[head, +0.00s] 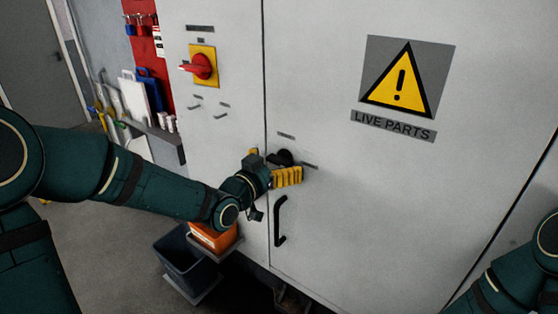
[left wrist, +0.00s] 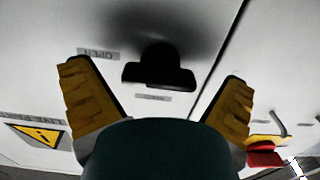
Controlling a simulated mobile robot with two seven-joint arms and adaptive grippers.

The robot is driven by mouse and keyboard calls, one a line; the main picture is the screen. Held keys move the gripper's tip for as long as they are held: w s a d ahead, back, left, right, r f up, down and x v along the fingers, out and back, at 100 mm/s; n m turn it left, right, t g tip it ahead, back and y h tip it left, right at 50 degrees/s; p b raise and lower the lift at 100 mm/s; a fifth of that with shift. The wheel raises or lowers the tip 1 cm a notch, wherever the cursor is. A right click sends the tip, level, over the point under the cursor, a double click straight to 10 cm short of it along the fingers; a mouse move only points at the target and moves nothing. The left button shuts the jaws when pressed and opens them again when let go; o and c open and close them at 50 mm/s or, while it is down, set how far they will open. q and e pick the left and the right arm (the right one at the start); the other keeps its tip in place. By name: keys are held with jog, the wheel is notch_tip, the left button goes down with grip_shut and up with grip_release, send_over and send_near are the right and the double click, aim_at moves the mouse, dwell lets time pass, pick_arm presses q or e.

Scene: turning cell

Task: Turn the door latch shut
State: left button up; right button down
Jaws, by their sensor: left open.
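The door latch (head: 285,156) is a black turn knob on the pale cabinet door (head: 340,215), just right of the door seam and partly hidden by my left gripper. In the left wrist view the latch (left wrist: 158,74) shows as a dark bar lying between my spread fingers, with a gap on both sides. My left gripper (head: 289,177) has yellow ribbed fingers, is open, and holds nothing. I cannot tell if it touches the latch. A label reading OPEN (left wrist: 98,54) and another small label (left wrist: 152,97) are near the latch. My right gripper is out of view.
A black door handle (head: 281,221) is below the latch. A red rotary switch (head: 203,66) on a yellow plate is at upper left. A LIVE PARTS warning sign (head: 402,80) is on the door. An orange bin (head: 212,237) and a dark bin (head: 184,262) stand below my left arm.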

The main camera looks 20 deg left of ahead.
pick_arm(q)
jog(key=shift+w+d, duration=0.15)
jog(key=shift+w, duration=0.15)
jog(key=c, duration=1.1)
jog(key=shift+c, duration=0.2)
